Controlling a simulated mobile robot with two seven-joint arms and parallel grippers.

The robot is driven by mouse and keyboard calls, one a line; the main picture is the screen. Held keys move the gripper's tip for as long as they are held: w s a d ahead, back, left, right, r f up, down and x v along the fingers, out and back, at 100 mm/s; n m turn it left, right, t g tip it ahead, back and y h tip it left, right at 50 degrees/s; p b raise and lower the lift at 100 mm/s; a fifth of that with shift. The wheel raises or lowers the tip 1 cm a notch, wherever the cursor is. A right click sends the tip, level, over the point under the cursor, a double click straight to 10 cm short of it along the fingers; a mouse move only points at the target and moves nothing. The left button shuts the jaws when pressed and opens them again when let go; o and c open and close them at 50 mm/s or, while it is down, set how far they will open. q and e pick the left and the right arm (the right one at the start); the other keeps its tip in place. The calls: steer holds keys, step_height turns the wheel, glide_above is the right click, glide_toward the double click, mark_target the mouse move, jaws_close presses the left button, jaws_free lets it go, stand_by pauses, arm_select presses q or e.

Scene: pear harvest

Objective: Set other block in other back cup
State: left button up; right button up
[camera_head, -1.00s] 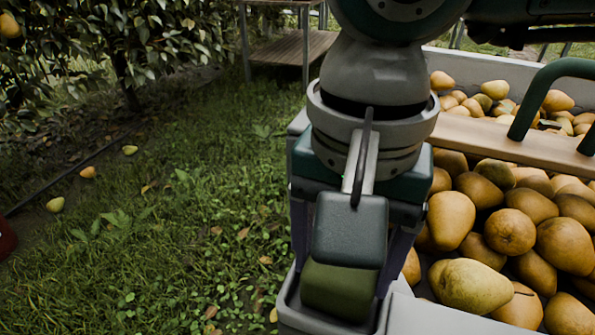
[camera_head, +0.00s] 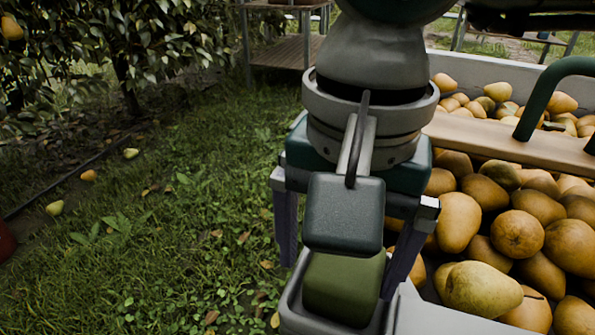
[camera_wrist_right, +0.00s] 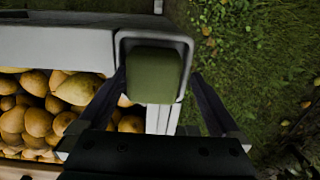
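An olive-green block (camera_head: 343,285) sits in a pale grey cup (camera_head: 290,307) at the corner of the pear bin. The block's top stands above the cup rim. My right gripper (camera_head: 338,278) is above the cup, pointing down, with its two dark fingers spread wide on either side of the block. The right wrist view shows the green block (camera_wrist_right: 153,75) inside the square cup (camera_wrist_right: 188,43), with the open fingers apart from it. My wrist hides part of the block in the head view. My left gripper is not in view.
A bin of pears (camera_head: 540,235) lies to the right, crossed by a wooden board (camera_head: 500,140) with a green tubular handle (camera_head: 540,95). Grass (camera_head: 170,260) is open to the left, with a few fallen pears. A wooden shelf stand (camera_head: 285,50) is behind.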

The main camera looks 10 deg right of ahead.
mark_target(349, 260)
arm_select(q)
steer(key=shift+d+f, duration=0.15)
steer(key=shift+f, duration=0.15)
arm_select(e)
steer(key=shift+s+d+f, duration=0.1)
steer(key=shift+d+f, duration=0.15)
steer(key=shift+f, duration=0.2)
steer(key=shift+s+d+f, duration=0.1)
steer(key=shift+d+f, duration=0.15)
steer(key=shift+f, duration=0.2)
steer(key=shift+r+p, duration=0.3)
arm_select(q)
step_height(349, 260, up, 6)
steer(key=p, duration=0.5)
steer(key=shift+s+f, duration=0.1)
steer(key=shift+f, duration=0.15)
arm_select(e)
step_height(349, 260, up, 13)
steer(key=shift+r, duration=0.2)
steer(key=shift+s+a, duration=0.15)
